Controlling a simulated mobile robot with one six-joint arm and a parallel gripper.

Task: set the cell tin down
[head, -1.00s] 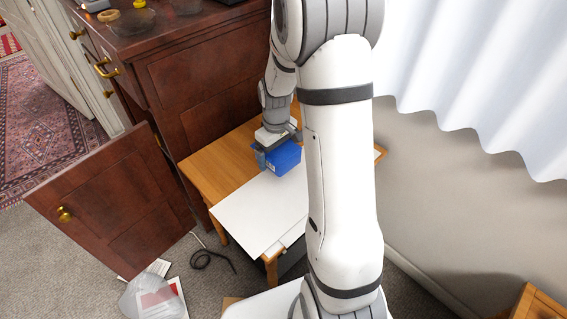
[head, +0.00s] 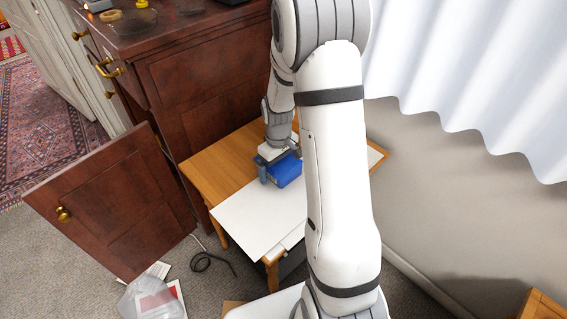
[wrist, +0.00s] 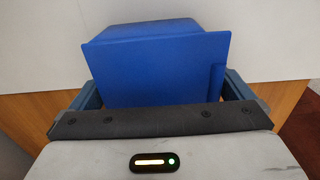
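The cell tin (head: 287,173) is a blue box with a flat top. It is at the white sheet (head: 248,222) on the small wooden table. I cannot tell for sure whether its underside touches the sheet. My gripper (head: 280,163) reaches over the tin from behind, with a finger at each side. In the wrist view the tin (wrist: 158,62) fills the space between the two fingers, and the gripper (wrist: 162,88) looks shut on it. The tin's far lower side is hidden.
The wooden table (head: 205,172) has bare wood at its left. A dark wooden cabinet (head: 205,85) with an open door (head: 115,205) stands at the left. A pale curtain (head: 470,70) hangs at the right. A cable (head: 210,262) and a clear bag (head: 150,298) lie on the floor.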

